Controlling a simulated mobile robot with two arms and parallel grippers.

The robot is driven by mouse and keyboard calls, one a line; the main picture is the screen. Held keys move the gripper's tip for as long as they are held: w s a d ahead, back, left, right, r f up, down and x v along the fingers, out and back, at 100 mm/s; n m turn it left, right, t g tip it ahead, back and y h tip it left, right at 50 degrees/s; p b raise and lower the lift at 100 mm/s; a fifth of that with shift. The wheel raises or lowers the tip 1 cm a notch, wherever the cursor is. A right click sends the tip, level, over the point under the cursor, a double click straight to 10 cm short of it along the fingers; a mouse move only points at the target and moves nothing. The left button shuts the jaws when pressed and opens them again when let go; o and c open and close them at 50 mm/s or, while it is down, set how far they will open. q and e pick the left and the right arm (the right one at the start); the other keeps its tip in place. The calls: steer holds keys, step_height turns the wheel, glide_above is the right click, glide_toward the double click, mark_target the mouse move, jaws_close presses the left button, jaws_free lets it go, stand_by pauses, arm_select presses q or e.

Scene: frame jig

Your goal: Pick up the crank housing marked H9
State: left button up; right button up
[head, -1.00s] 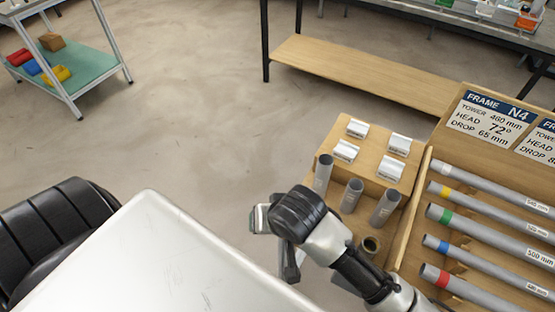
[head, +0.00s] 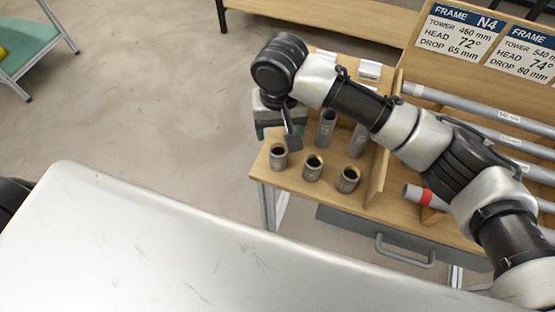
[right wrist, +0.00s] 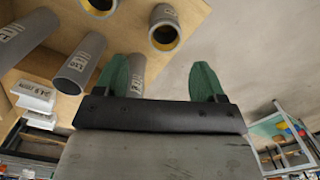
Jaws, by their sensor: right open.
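Three short grey cylinders with yellow-lined bores stand in a row at the front of the wooden rack: a left one (head: 278,156), a middle one (head: 313,168) and a right one (head: 347,179). They look like the crank housings; their marks are too small to read, so I cannot tell which is H9. My right gripper (head: 279,130) is open and empty, above and behind the left one. My left gripper is not in view.
Taller grey tubes (head: 326,128) stand behind the short row, partly hidden by my right arm. White labelled blocks (head: 368,71) sit farther back. A wooden divider (head: 378,178) separates the long grey tubes (head: 470,111) at right. Open floor lies left of the rack.

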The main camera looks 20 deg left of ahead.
glide_above(278, 155)
step_height(278, 155, down, 4)
steer(key=shift+d+f, duration=0.1)
steer(key=shift+d, duration=0.05)
steer(key=f, duration=0.2)
steer(key=s+f, duration=0.1)
steer(key=f, duration=0.2)
steer(key=shift+c, duration=0.3)
steer(key=c, duration=1)
steer(key=shift+r, duration=0.15)
